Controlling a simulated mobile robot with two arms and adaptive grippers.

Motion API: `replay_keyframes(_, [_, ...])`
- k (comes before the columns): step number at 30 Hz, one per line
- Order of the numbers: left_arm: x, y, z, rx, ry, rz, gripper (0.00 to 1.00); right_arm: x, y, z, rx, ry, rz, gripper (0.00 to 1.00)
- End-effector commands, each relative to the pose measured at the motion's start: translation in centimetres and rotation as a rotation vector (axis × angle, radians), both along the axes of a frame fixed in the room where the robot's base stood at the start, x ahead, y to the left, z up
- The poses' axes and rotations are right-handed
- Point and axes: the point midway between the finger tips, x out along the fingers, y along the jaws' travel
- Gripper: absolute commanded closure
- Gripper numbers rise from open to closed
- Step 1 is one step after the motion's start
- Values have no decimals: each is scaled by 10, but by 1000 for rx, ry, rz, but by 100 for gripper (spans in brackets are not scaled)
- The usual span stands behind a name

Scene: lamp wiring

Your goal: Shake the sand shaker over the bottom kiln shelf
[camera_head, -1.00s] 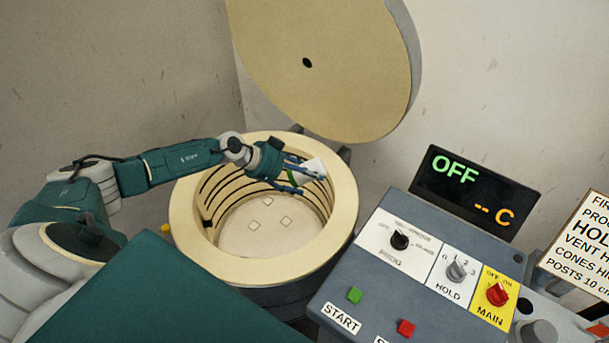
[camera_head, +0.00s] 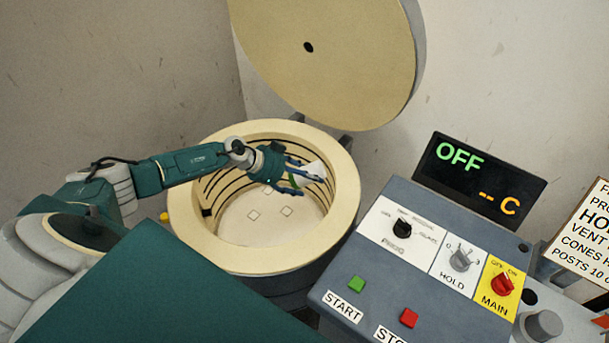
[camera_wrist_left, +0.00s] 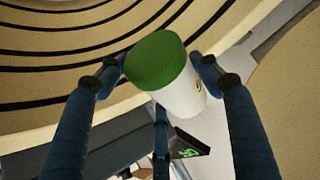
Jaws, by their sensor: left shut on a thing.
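The sand shaker, a white cylinder with a green end, is in my left gripper (camera_head: 298,177) inside the round kiln opening. Its white body shows in the head view (camera_head: 314,170) between the fingers. In the left wrist view, the green end (camera_wrist_left: 156,60) faces the camera and the white body (camera_wrist_left: 184,98) points away, tilted. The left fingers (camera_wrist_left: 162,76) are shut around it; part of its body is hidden. The bottom kiln shelf (camera_head: 252,233) is a pale disc on the kiln floor with several small diamond marks, below the shaker. My right gripper is not in view.
The kiln's thick cream rim (camera_head: 190,228) surrounds the arm, with dark heating coils on the inner wall. The lid (camera_head: 330,60) stands open behind. A control panel (camera_head: 425,250) with knobs and buttons stands at right; its display (camera_head: 478,183) reads OFF.

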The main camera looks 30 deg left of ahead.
Motion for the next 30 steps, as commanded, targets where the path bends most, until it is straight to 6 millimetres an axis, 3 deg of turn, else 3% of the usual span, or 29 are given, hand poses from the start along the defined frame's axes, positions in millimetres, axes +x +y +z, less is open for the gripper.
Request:
replay_keyframes(3, [1,0,-16,-1,0,2,68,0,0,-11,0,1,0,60])
replay_keyframes(11, [1,0,-31,-2,-1,1,68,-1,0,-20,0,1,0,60])
replay_keyframes(14, [3,29,-33,1,0,11,68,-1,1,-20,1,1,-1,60])
replay_keyframes(17, [-1,-4,-33,-4,-3,-10,68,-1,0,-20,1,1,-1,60])
replay_keyframes(20, [3,29,-33,1,1,11,68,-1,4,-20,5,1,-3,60])
replay_keyframes(23, [-1,-4,-32,-4,-2,-9,68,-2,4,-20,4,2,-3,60])
replay_keyframes(26, [3,29,-33,1,1,11,68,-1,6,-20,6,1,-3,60])
replay_keyframes(29, [-1,-4,-32,-4,-2,-9,68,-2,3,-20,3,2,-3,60])
replay_keyframes(30, [1,5,-33,1,-1,1,68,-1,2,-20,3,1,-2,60])
